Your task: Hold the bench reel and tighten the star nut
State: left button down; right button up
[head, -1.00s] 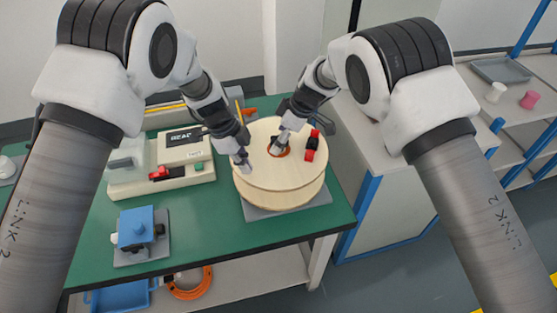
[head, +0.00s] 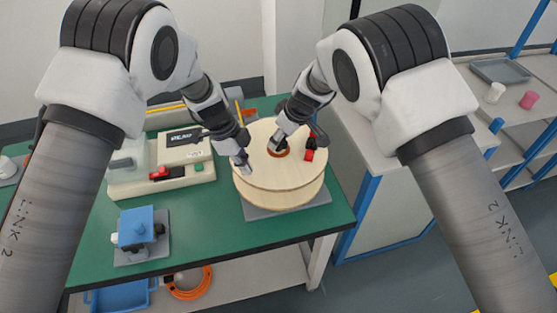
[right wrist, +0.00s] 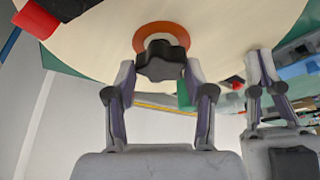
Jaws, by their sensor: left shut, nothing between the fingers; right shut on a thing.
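The bench reel (head: 290,182) has two pale wooden flanges and sits on a grey base plate (head: 262,213) at the green bench's right end. An orange ring (right wrist: 140,36) surrounds its hub. The black star nut (right wrist: 163,62) is at that hub in the right wrist view; my right gripper mostly hides it in the head view. My right gripper (right wrist: 160,77) has one finger on each side of the nut and is shut on it. My left gripper (head: 245,168) is shut and empty at the reel's left rim; whether it touches the rim is unclear.
A red-and-black part (head: 310,150) sits on the flange, right of the hub. A beige machine (head: 185,178) with a red switch and a blue-topped device (head: 138,226) stand left of the reel. The green bench front (head: 205,225) is clear. Shelves are at far right.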

jog(key=o, duration=1.1)
jog(key=shift+s+f, duration=0.25)
jog(key=shift+c, duration=0.2)
jog(key=shift+w+r, duration=0.1)
jog(key=n+g, duration=0.1)
jog(key=n, duration=0.1)
jog(key=n+g+y, duration=0.1)
jog(key=n, duration=0.2)
jog(key=shift+w+n, duration=0.1)
jog(key=shift+n, duration=0.2)
jog(key=n+g, duration=0.1)
jog(key=n, duration=0.2)
jog(key=n+g, duration=0.1)
jog(key=n, duration=0.3)
jog(key=shift+g+h, duration=0.3)
jog(key=shift+g, duration=0.1)
jog(key=shift+n+g, duration=0.3)
jog(key=shift+n, duration=0.7)
